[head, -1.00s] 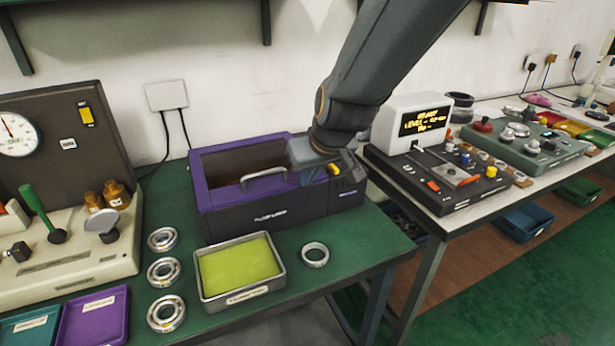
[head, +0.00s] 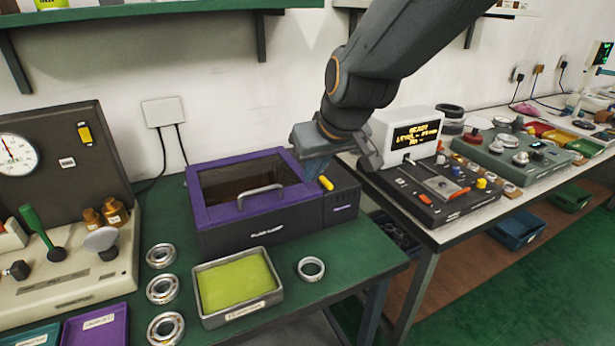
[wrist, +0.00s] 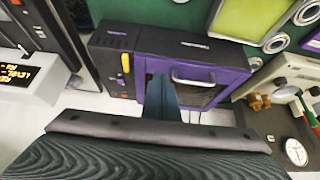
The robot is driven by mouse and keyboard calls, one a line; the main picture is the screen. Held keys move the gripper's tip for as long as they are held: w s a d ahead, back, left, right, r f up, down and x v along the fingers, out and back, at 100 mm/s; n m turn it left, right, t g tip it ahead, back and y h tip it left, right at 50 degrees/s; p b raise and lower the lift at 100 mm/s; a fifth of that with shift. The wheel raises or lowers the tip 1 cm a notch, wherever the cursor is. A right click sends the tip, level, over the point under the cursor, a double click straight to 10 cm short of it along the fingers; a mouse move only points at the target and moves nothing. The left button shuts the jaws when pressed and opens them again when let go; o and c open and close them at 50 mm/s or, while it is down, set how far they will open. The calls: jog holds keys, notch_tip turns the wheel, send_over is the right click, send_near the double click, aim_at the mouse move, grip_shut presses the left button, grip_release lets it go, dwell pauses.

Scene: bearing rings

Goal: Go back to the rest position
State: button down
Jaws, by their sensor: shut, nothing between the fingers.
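My gripper (head: 318,172) is above the right part of the purple-and-black box (head: 255,236), near its yellow knob (head: 326,183). It is shut with nothing visible in it. In the wrist view my gripper (wrist: 160,82) points down over the same box (wrist: 140,38), whose lid handle (wrist: 193,80) is close by. The fingertips are small in the head view, and I cannot tell the exact gap to the box top.
Bearing rings (head: 311,269) lie beside a tray with a yellow-green pad (head: 200,290). A gauge panel (head: 60,170) stands at left. A white display unit (head: 405,135) and control panel (head: 440,190) are close at right. A shelf (head: 150,18) runs above.

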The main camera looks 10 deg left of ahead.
jog(key=s+d+f+m+g+h, duration=0.1)
jog(key=s+d+f, duration=0.3)
jog(key=d, duration=0.4)
jog(key=s+d+f+m+g+h, duration=0.1)
jog(key=s+d+f+m+g, duration=0.1)
jog(key=d, duration=0.6)
jog(key=s+d+f+m+g+h, duration=0.1)
jog(key=s+d+f+m, duration=0.2)
jog(key=s+d+f, duration=0.3)
jog(key=shift+s+d+f+g, duration=0.4)
jog(key=shift+s+d, duration=0.55)
jog(key=shift+d, duration=0.2)
jog(key=shift+r, duration=0.1)
